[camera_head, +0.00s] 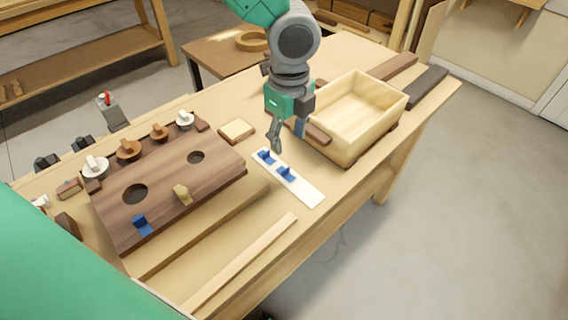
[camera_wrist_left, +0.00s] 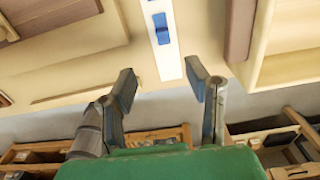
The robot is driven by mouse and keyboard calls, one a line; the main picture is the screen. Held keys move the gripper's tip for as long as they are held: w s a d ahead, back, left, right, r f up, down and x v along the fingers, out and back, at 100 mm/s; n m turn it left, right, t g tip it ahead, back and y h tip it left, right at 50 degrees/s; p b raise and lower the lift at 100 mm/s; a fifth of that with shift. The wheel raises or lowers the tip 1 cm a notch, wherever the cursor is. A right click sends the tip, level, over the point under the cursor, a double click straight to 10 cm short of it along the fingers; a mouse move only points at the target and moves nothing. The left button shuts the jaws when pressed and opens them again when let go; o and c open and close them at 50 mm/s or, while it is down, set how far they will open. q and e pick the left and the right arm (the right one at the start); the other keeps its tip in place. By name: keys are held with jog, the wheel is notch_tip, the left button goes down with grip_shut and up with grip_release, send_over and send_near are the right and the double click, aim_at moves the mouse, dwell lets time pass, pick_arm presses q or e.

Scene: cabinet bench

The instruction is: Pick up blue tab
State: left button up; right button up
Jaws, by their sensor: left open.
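A white strip (camera_head: 306,188) lies on the bench and carries two blue tabs, one at its far end (camera_head: 265,156) and one nearer its middle (camera_head: 286,173). A third blue tab (camera_head: 141,224) sits at the front edge of the dark wooden board. My left gripper (camera_head: 287,138) is open and empty, pointing down just beyond the strip's far end. In the left wrist view one blue tab (camera_wrist_left: 160,28) shows on the strip (camera_wrist_left: 167,62), ahead of the gap between the open fingers (camera_wrist_left: 162,84). My right gripper is not in view.
A pale wooden box (camera_head: 365,125) stands close to the right of the gripper. A small cream-topped block (camera_head: 236,130) lies behind the strip. A wooden rail (camera_head: 240,262) lies in front.

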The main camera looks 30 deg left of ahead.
pick_arm(q)
send_near(284, 168)
jog(key=d, duration=0.1)
jog(key=s+d+f, duration=0.1)
jog(key=s+d+f+b, duration=0.1)
jog(key=shift+d, duration=0.1)
jog(key=shift+w+f, duration=0.15)
jog(key=shift+f, duration=0.2)
jog(key=shift+a+f, duration=0.2)
jog(key=shift+a, duration=0.2)
jog(key=f, duration=0.1)
jog(key=a+f, duration=0.1)
jog(key=f, duration=0.1)
jog(key=a+f+b, duration=0.1)
jog(key=shift+w+f, duration=0.25)
jog(key=shift+f, duration=0.05)
jog(key=shift+d+f, duration=0.2)
jog(key=shift+f, duration=0.1)
jog(key=shift+d+r, duration=0.15)
jog(key=shift+d, duration=0.45)
jog(key=c, duration=0.4)
jog(key=shift+a, duration=0.2)
jog(key=c, duration=0.3)
jog(key=shift+a, duration=0.45)
jog(key=shift+c, duration=0.2)
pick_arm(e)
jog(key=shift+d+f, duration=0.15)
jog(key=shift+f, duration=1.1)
